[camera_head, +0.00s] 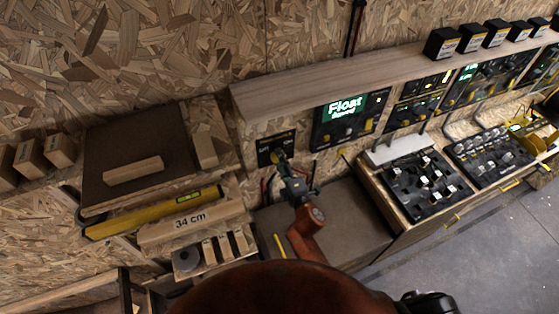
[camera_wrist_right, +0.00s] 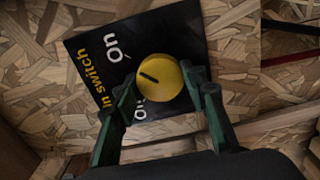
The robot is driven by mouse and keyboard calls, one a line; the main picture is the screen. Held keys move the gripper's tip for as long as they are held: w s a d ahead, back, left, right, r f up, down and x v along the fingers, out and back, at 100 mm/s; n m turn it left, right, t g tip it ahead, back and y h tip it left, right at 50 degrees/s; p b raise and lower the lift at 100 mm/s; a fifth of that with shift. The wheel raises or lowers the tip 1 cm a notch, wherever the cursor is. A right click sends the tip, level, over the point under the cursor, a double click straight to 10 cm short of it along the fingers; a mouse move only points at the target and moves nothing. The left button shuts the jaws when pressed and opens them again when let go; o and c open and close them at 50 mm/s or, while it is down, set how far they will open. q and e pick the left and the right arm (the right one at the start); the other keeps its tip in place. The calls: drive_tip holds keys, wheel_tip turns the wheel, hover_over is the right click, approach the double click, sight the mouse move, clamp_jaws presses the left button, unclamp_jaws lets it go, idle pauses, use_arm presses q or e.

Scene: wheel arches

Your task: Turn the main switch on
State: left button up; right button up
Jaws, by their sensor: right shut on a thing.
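The main switch is a round yellow knob (camera_wrist_right: 160,78) with a black mark, on a black plate (camera_wrist_right: 106,62) with white "On" lettering and yellow "in switch" lettering. In the head view the black plate (camera_head: 270,146) is on the wooden wall panel under the shelf. My right gripper (camera_wrist_right: 160,97) has its green fingers on both sides of the knob and is shut on it. The fingers cover part of the second white label. In the head view my right gripper (camera_head: 283,162) reaches the knob from below. My left gripper is not in view.
A black panel with a lit "Float" screen (camera_head: 345,107) is right of the switch. A wooden shelf (camera_head: 330,80) runs above. A yellow spirit level (camera_head: 155,212) and wood blocks lie at left. Boards of knobs (camera_head: 425,180) stand at right.

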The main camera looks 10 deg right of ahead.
drive_tip(key=o, duration=1.2)
drive_tip(key=shift+c, duration=0.2)
drive_tip(key=s+d, duration=0.2)
drive_tip(key=s, duration=0.9)
drive_tip(key=shift+s+d, duration=0.15)
drive_tip(key=shift+s, duration=0.25)
